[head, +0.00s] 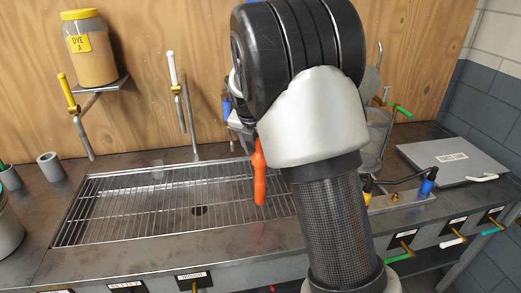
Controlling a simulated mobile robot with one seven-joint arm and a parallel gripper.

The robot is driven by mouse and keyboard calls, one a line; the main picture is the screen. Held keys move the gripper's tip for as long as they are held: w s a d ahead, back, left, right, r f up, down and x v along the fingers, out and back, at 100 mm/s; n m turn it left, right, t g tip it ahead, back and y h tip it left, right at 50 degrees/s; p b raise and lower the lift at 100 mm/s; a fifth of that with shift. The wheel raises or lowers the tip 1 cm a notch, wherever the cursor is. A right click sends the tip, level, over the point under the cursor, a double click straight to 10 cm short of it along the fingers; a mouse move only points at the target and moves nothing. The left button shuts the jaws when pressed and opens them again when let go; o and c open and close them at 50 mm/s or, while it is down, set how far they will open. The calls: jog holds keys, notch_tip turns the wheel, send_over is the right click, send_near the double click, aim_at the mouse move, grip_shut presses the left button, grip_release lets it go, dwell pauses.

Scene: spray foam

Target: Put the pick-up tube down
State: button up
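An orange-red tube-shaped piece (260,180) points down over the sink grate (130,210), just left of my arm. It may be the pick-up tube, but I cannot be sure. A small part of what looks like my gripper (240,120) shows at the left edge of my arm, above the orange piece. My arm hides most of it and its fingertips. I cannot tell whether the gripper holds the orange piece, or whether the piece touches the grate.
A yellow-lidded "DYE A" jar (88,55) stands on a wall shelf. Yellow-handled (68,92) and white-handled (173,68) taps rise behind the grate. Grey cups (51,167) stand at left. A grey lidded panel (452,158) lies at right. The grate's left half is clear.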

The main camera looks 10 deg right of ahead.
jog(key=shift+a+r, duration=0.1)
jog(key=shift+r, duration=0.35)
jog(key=p+v, duration=0.1)
jog(key=v, duration=1)
jog(key=s+d+r+m+t+y, duration=0.1)
jog(key=s+r+m, duration=0.2)
jog(key=s+m, duration=0.45)
jog(key=s+d+r+m+y, duration=0.1)
jog(key=s+d+r+m, duration=0.1)
jog(key=s+m, duration=0.5)
jog(key=s+f+m, duration=0.2)
jog(key=s+m, duration=0.5)
jog(key=s, duration=0.1)
jog(key=s+f+m+t, duration=0.1)
jog(key=s+m, duration=0.6)
jog(key=s, duration=0.1)
jog(key=shift+s+a+f+m, duration=0.15)
jog(key=shift+a+f+m, duration=0.2)
jog(key=shift+c, duration=0.3)
